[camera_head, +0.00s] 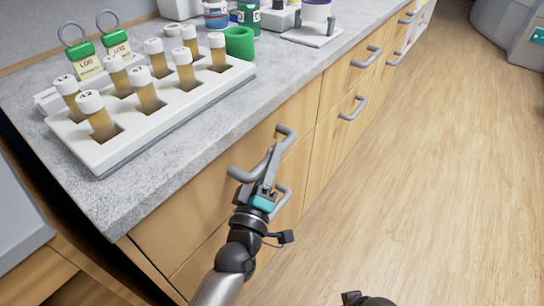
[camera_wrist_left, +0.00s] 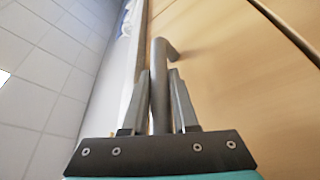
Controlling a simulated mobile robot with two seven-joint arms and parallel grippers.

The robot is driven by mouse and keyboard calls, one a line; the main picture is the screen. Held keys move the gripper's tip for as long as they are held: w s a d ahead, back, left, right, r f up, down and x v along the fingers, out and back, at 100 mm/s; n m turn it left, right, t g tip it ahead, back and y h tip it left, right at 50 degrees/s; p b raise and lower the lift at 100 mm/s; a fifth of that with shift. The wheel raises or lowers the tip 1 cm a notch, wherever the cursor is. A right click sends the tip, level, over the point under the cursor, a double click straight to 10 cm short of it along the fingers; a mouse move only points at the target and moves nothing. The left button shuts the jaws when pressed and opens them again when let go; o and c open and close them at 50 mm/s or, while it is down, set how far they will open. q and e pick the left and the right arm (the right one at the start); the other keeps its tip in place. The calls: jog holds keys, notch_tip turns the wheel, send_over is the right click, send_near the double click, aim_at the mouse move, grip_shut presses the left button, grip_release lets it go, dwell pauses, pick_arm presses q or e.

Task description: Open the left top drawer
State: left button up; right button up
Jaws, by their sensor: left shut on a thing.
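The left top drawer (camera_head: 184,222) is a light wood front under the grey counter, and it looks flush with the cabinet. Its grey bar handle (camera_head: 245,174) runs along the front, and one bent end shows beyond my fingers. My left gripper (camera_head: 270,160) is shut on this handle, with a finger on each side. In the left wrist view, the handle (camera_wrist_left: 160,95) stands between the two fingers of the left gripper (camera_wrist_left: 159,74). Part of the handle is hidden by the fingers in the head view.
A lower handle (camera_head: 284,197) sits just below my left gripper. More drawer handles (camera_head: 353,109) line the cabinet to the right. A white rack (camera_head: 119,147) with several capped tubes stands on the counter (camera_head: 172,158). The wood floor (camera_head: 440,160) to the right is clear.

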pick_arm(q)
grip_shut()
dwell(0.6)
dwell(0.3)
